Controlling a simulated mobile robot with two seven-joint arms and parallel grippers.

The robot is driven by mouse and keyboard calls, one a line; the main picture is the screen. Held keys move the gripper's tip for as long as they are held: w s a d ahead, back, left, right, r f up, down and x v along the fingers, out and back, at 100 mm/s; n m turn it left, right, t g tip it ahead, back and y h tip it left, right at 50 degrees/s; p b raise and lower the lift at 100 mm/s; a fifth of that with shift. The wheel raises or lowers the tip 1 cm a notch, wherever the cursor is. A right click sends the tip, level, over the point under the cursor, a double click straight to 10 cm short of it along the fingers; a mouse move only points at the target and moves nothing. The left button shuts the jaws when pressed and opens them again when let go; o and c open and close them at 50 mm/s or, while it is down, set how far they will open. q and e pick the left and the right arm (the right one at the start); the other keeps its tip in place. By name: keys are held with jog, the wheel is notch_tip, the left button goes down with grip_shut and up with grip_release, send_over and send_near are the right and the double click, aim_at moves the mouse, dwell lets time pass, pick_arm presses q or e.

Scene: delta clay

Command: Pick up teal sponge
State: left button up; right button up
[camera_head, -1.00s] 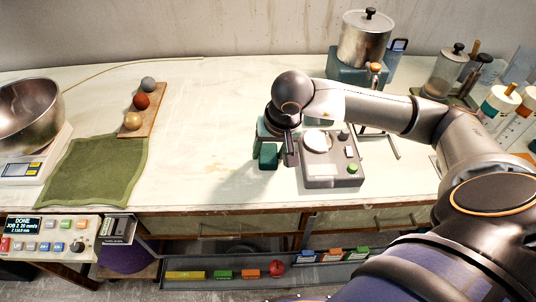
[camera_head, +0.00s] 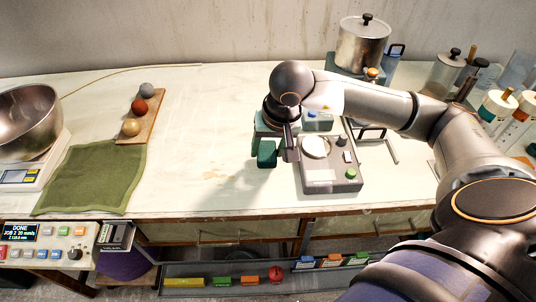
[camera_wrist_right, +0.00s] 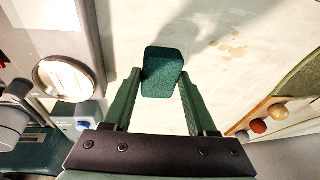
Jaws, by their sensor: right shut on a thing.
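The teal sponge (camera_head: 266,154) is a small dark teal block. It also shows in the right wrist view (camera_wrist_right: 162,72), between the green fingers of my right gripper (camera_wrist_right: 161,76). The gripper is shut on it. In the head view my right gripper (camera_head: 268,146) points down with the sponge at its tips, left of the grey device, and appears a little above the table. The fingers are partly hidden there by the wrist. My left gripper is not in view.
A grey device with a round white plate (camera_head: 330,178) stands just right of the sponge. A green cloth (camera_head: 92,178), a board with balls (camera_head: 150,118) and a metal bowl (camera_head: 25,118) are at left. A pot (camera_head: 363,45) stands behind. The table's middle is bare.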

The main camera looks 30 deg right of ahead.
jog(key=s+d+r, duration=0.1)
jog(key=s+r, duration=0.4)
jog(key=r, duration=0.1)
jog(key=shift+d+r+b, duration=0.25)
jog(key=shift+r+b, duration=0.1)
jog(key=s, duration=0.1)
jog(key=s+r, duration=0.1)
jog(key=s, duration=0.1)
jog(key=s+d+b, duration=0.1)
jog(key=shift+s+r, duration=0.15)
jog(key=shift+s, duration=0.05)
jog(key=s+b, duration=0.1)
jog(key=s+r+b, duration=0.1)
jog(key=b, duration=0.1)
jog(key=s+r+b, duration=0.1)
jog(key=s, duration=0.1)
jog(key=shift+s+d+r+b, duration=0.1)
jog(key=shift+d+b, duration=0.25)
jog(key=shift+d, duration=0.05)
